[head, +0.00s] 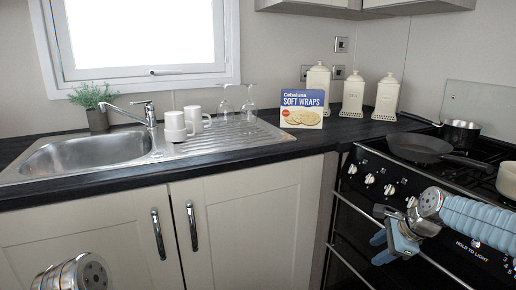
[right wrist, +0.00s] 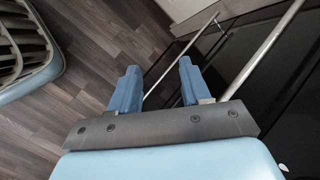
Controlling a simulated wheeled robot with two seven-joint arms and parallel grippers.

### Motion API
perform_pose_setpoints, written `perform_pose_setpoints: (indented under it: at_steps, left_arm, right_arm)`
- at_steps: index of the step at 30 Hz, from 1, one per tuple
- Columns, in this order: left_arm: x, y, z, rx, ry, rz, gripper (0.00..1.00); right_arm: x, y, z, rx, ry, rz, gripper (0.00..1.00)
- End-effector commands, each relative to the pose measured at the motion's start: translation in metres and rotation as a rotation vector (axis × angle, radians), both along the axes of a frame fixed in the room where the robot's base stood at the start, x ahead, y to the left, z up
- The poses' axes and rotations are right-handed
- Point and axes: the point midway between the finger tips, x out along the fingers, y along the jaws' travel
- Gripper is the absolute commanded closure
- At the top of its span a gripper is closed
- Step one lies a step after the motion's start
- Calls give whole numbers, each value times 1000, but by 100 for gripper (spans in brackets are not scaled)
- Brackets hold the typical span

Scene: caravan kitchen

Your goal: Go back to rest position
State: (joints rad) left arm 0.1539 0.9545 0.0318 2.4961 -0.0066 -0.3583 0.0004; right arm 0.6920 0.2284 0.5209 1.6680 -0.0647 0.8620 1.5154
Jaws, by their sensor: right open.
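My right gripper (head: 380,248) hangs in front of the cooker at the right of the head view, its blue fingers pointing down and to the left. In the right wrist view its two blue fingers (right wrist: 158,88) are apart with nothing between them. Behind them are the dark oven front (right wrist: 230,60) and the wood floor (right wrist: 85,75). Of my left arm, only a grey rounded link (head: 75,274) shows at the bottom left of the head view. My left gripper is out of sight.
The cooker (head: 372,168) carries a frying pan (head: 418,148) and a saucepan (head: 460,133). Oven rails (right wrist: 262,50) run close to my right fingers. Cupboard doors (head: 245,215) lie below.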

Motion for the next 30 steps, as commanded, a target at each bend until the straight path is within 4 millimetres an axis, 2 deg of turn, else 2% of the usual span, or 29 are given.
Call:
perform_pose_setpoints:
  at_steps: [1, 4, 7, 10, 12, 15, 18, 21, 24, 30]
  left_arm:
    - [0, 0, 0, 0, 0, 0, 48]
    - [0, 0, 0, 0, 0, 0, 48]
    - [0, 0, 0, 0, 0, 0, 48]
    - [0, 0, 0, 0, 0, 0, 48]
    - [0, 0, 0, 0, 0, 0, 48]
    - [0, 0, 0, 0, 0, 0, 48]
    - [0, 0, 0, 0, 0, 0, 48]
    - [0, 0, 0, 0, 0, 0, 48]
    - [0, 0, 0, 0, 0, 0, 48]
    - [0, 0, 0, 0, 0, 0, 50]
  right_arm:
    - [4, 23, -43, -7, -5, 112, 53]
    - [0, 67, -120, -46, -46, 333, 53]
    - [-22, 113, -192, -90, -87, 555, 53]
    - [-61, 159, -257, -141, -129, 789, 53]
    - [-97, 185, -295, -179, -156, 955, 53]
    - [-152, 211, -336, -232, -192, 1174, 53]
    - [-198, 224, -360, -278, -221, 1353, 53]
    - [-227, 228, -371, -310, -241, 1473, 53]
    - [-239, 229, -375, -328, -253, 1527, 53]
    - [-240, 228, -376, -332, -257, 1535, 54]
